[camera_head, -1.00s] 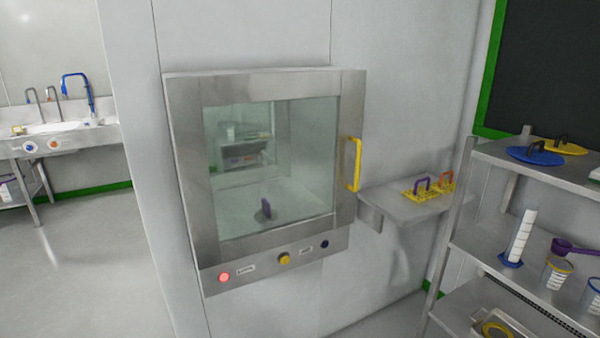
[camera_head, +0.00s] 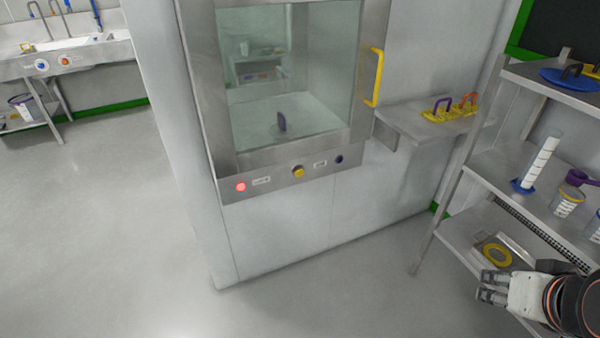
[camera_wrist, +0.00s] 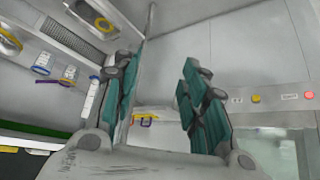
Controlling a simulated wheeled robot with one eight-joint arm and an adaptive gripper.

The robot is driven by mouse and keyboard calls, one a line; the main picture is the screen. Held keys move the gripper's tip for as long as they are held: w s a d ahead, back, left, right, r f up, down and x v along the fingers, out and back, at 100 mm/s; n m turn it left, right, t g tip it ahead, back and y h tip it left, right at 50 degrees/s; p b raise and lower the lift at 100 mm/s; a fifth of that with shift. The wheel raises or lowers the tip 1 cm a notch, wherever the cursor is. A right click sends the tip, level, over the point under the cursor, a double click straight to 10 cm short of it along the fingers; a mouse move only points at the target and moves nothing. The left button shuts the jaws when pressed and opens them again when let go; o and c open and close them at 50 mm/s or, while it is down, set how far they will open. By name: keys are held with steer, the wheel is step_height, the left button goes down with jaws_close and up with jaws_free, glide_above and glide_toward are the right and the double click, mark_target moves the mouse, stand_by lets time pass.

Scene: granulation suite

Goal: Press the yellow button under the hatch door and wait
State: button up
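The yellow button (camera_head: 298,171) sits on the steel panel under the hatch door (camera_head: 203,85), between a lit red light (camera_head: 240,187) and a dark blue button (camera_head: 339,159). The door looks shut, with a yellow handle (camera_head: 374,77) at its right edge. My gripper (camera_head: 487,285) is at the lower right, beside the shelf rack and well away from the panel. In the wrist view the gripper's fingers (camera_wrist: 158,90) are apart with nothing between them. The yellow button (camera_wrist: 256,99) shows there to their right.
A steel rack (camera_head: 480,175) at the right holds a white cylinder (camera_head: 540,163), cups and a yellow ring. A side shelf (camera_head: 400,117) right of the hatch bears yellow items with purple and orange handles. The floor (camera_head: 330,290) before the hatch is clear. A sink bench (camera_head: 100,50) stands far left.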

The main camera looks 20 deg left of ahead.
jaws_close()
stand_by(1.4)
